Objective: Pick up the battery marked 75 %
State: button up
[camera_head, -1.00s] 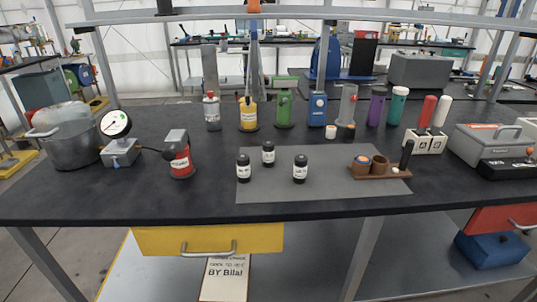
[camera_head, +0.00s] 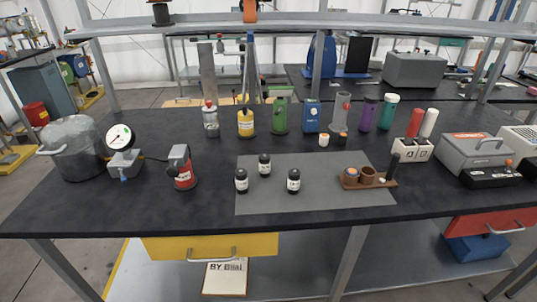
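Three small black cylinders with white labels stand upright on a grey mat (camera_head: 330,205) on the dark workbench: a left one (camera_head: 241,181), a back one (camera_head: 264,166) and a right one (camera_head: 294,181). They could be the batteries, but their label markings are too small to read, so I cannot tell which is marked 75 %. They stand apart from one another. My gripper is not in view.
A brown rack (camera_head: 369,183) sits on the mat's right side. A red device (camera_head: 182,169), a gauge (camera_head: 120,139) and a metal pot (camera_head: 75,152) stand left. Several bottles line the back, and a grey toolbox (camera_head: 474,153) stands right. Bench space before the red device is clear.

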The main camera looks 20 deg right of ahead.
aim_at(264, 159)
jog(key=j+z, duration=0.2)
jog(key=z, duration=0.25)
jog(key=i+j+z, duration=0.1)
jog(key=z, duration=0.35)
jog(key=j+z, duration=0.2)
jog(key=j, duration=0.4)
jog(key=j+z, duration=0.2)
jog(key=j, duration=0.4)
jog(key=k+j+z, duration=0.15)
jog(key=j, duration=0.45)
jog(key=j+z, duration=0.2)
jog(key=j, duration=0.4)
